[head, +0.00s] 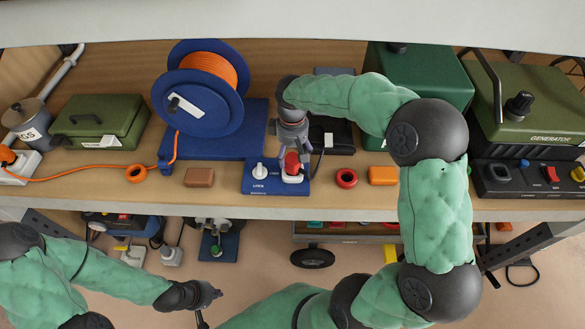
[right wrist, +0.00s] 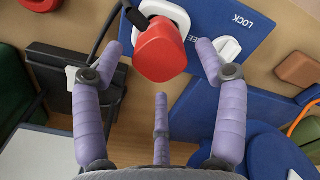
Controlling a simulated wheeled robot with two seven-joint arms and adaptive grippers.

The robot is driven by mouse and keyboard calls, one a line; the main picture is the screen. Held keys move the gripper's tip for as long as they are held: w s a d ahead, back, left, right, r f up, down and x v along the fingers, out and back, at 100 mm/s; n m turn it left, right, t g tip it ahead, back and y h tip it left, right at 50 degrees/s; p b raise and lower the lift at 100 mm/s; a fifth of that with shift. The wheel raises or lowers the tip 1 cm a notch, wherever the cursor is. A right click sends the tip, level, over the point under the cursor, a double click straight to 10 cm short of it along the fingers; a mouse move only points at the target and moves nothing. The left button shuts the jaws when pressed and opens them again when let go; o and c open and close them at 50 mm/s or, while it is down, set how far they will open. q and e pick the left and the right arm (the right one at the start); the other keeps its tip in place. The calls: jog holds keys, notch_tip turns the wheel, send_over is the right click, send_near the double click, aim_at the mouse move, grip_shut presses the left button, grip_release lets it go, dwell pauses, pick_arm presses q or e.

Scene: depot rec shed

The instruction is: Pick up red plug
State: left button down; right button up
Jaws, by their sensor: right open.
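The red plug (head: 291,162) sits in a white socket (right wrist: 170,14) on the blue LOCK panel (head: 262,188) at the shelf's front. In the right wrist view, the red plug (right wrist: 160,50) is between the tips of the outer fingers, with a gap on each side. A dark cable runs from its far end. My right gripper (head: 292,146) reaches over the plug from above, its lilac fingers (right wrist: 160,62) spread open and holding nothing. My left gripper (head: 212,296) is low at the left, in front of the shelf and away from the plug; its finger opening is unclear.
A white knob (head: 259,171) stands left of the plug on the panel. A cable reel (head: 198,104) and a generator (head: 530,110) flank the area.

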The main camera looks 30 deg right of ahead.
aim_at(296, 168)
notch_tip(296, 168, down, 5)
jog(key=shift+s+a+b, duration=0.1)
jog(key=shift+b, duration=0.25)
jog(key=c, duration=1.2)
